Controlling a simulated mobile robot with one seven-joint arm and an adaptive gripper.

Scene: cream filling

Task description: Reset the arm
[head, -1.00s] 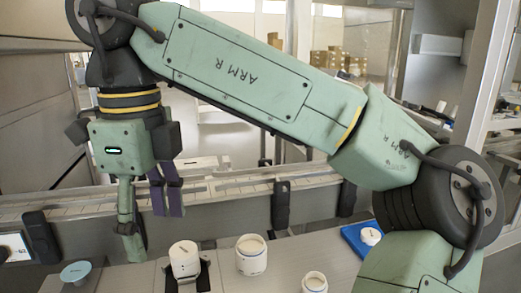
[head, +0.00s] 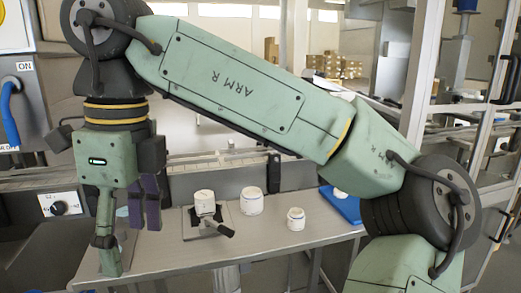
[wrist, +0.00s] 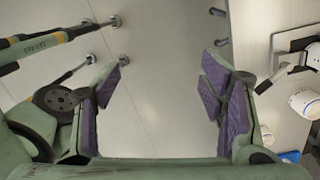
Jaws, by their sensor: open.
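My green arm reaches across the head view from right to left. My gripper (head: 145,204) hangs down at the left with purple finger pads, in front of the table's left part. In the wrist view my gripper (wrist: 162,82) has its two fingers spread wide with nothing between them. Below them are pale floor and a strip of table edge.
A white jar sits on a holder (head: 205,208) with a dark lever. Two more white jars (head: 252,200) (head: 296,217) stand to its right on the grey table (head: 290,248). A blue tray (head: 341,203) lies behind my arm. A control panel (head: 60,207) is at left.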

